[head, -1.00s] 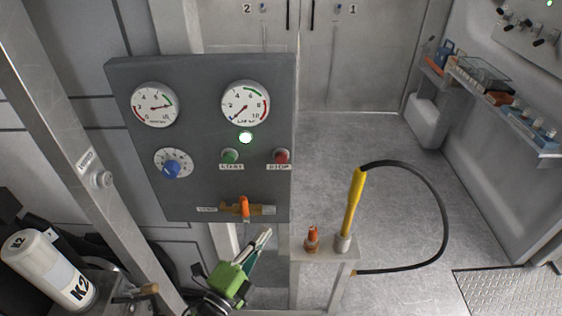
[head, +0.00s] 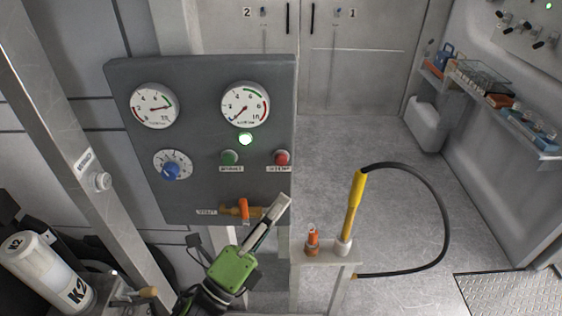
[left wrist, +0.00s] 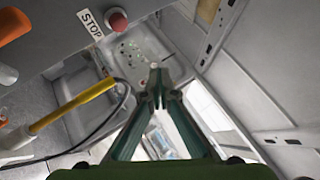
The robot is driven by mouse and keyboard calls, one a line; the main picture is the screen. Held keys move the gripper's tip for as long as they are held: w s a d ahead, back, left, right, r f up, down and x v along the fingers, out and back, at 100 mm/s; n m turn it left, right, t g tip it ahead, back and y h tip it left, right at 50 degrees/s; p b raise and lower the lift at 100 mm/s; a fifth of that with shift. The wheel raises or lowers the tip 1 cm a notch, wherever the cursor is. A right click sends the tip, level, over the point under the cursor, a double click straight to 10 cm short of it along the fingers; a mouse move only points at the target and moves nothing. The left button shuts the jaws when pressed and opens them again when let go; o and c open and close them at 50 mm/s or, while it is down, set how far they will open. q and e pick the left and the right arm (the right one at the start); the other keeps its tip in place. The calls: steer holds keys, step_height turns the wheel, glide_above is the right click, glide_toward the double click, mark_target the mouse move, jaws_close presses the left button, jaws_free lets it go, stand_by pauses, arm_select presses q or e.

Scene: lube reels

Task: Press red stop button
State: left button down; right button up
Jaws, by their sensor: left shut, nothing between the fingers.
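The red stop button (head: 281,157) sits at the right side of the grey control panel (head: 205,195), above a small label. In the left wrist view the red button (left wrist: 117,20) is at the top, beside a label reading STOP (left wrist: 90,23). My left gripper (head: 283,203) is shut and empty. Its tips are below the button in the head view, near the panel's lower right corner, and apart from the button. In the left wrist view the closed fingertips (left wrist: 157,75) point up the picture, right of and below the button. My right gripper is in neither view.
An orange valve handle (head: 243,208) is beside my gripper. A yellow grease handle (head: 353,200) with a black hose stands to the right.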

mark_target(281, 160)
arm_select(q)
steer(key=w+b, duration=0.1)
steer(key=w, duration=0.7)
steer(key=shift+w, duration=0.35)
steer(key=shift+w+b, duration=0.1)
steer(key=shift+b, duration=0.2)
stand_by(0.9)
steer(key=shift+w, duration=0.3)
steer(key=shift+w+b, duration=0.3)
steer(key=shift+w, duration=0.2)
stand_by(0.6)
steer(key=shift+s, duration=0.95)
